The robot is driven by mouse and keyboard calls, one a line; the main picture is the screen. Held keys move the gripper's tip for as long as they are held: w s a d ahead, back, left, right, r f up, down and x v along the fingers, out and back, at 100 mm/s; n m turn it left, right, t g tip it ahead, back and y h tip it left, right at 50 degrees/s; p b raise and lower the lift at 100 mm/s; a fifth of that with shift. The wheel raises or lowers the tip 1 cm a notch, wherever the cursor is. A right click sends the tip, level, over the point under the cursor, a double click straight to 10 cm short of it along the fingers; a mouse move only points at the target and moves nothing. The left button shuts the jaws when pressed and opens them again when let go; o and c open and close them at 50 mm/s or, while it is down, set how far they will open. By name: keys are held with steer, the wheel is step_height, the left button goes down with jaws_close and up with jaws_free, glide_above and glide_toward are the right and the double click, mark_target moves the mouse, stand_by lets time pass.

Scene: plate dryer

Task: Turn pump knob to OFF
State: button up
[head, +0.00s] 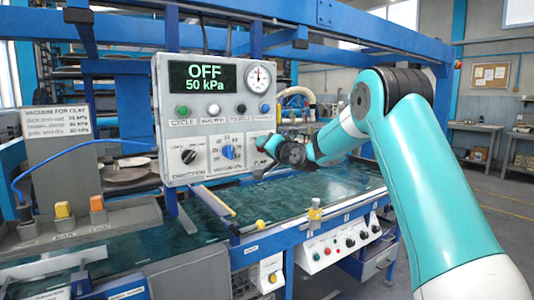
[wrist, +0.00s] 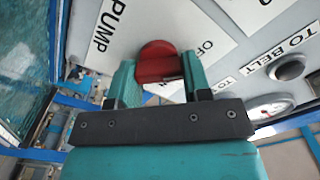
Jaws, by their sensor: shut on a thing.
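The red pump knob (wrist: 157,50) sits on a white plate (wrist: 97,50) marked "PUMP" in the wrist view. My gripper (wrist: 157,68) is shut on the knob, one teal finger on each side. A partly covered label that seems to start "OF" is to the right of the knob, and another label is hidden behind the right finger. In the head view my gripper (head: 264,156) is at the right edge of the grey control panel (head: 215,147) and hides the knob. The panel's display (head: 203,77) reads "OFF" and "50 kPa".
A black direction knob (head: 189,157) and a blue vacuum knob (head: 229,152) are left of my gripper. Several coloured buttons and a gauge (head: 258,78) are above. A blue frame and a dark green table surface (head: 300,195) lie below the panel.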

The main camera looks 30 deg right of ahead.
steer(key=shift+f, duration=0.1)
stand_by(0.3)
steer(key=o, duration=0.9)
steer(key=s+b, duration=0.1)
steer(key=s, duration=0.4)
steer(key=s+b, duration=0.2)
steer(key=s, duration=0.4)
steer(key=s+b, duration=0.2)
steer(key=s, duration=0.4)
steer(key=shift+s+d, duration=0.2)
steer(key=shift+d, duration=0.05)
